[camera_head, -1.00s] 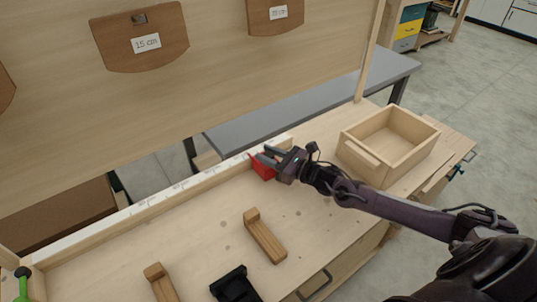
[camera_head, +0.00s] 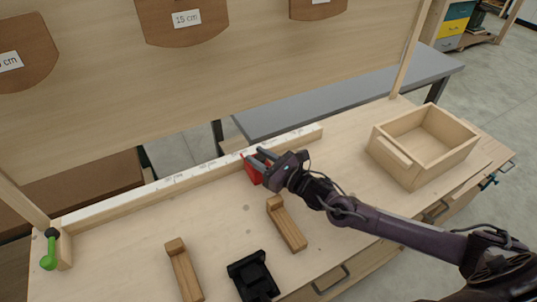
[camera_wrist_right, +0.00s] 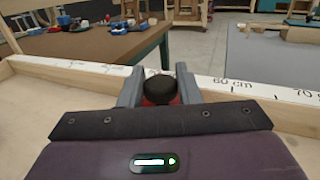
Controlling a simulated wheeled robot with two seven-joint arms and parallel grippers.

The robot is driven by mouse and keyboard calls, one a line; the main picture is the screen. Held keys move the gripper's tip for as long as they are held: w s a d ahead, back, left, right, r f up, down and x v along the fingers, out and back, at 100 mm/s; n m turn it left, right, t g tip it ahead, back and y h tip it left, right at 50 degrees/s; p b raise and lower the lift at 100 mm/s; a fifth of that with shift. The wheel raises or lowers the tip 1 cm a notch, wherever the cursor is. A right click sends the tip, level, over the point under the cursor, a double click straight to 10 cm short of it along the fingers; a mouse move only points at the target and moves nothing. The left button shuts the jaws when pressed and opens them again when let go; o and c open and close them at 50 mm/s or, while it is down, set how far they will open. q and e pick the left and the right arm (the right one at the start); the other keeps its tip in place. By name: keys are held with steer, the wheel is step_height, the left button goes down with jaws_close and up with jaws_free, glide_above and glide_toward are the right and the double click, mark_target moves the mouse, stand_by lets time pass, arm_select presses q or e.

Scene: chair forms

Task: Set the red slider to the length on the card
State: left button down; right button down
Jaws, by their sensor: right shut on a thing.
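The red slider (camera_head: 251,173) sits against the white-faced ruler rail (camera_head: 150,193) along the back of the bench. My right gripper (camera_head: 258,158) is shut on the slider; its fingers hide part of it. In the right wrist view, the fingers (camera_wrist_right: 158,88) close around a dark round knob (camera_wrist_right: 160,88) with red below it. The rail's marks "60 cm" and "70" show to the right of the fingers there. Cards hang on wooden plates on the board: one reads "15 cm" (camera_head: 187,18), while the left card (camera_head: 10,62) and right card (camera_head: 320,2) are cut off. My left gripper is not seen.
An open wooden box (camera_head: 421,145) stands at the right. Two wooden L-shaped pieces (camera_head: 287,225) (camera_head: 184,272) and a black holder (camera_head: 252,278) are in front of the rail. A green-handled clamp (camera_head: 48,250) is at the rail's left end.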

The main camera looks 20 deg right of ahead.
steer(key=c, duration=1.1)
jaws_free()
steer(key=b+v, duration=0.1)
steer(key=v, duration=0.6)
steer(key=shift+f+b, duration=0.1)
steer(key=shift+b, duration=0.25)
steer(key=shift+s+d, duration=0.25)
steer(key=shift+s, duration=0.1)
steer(key=shift+r, duration=0.2)
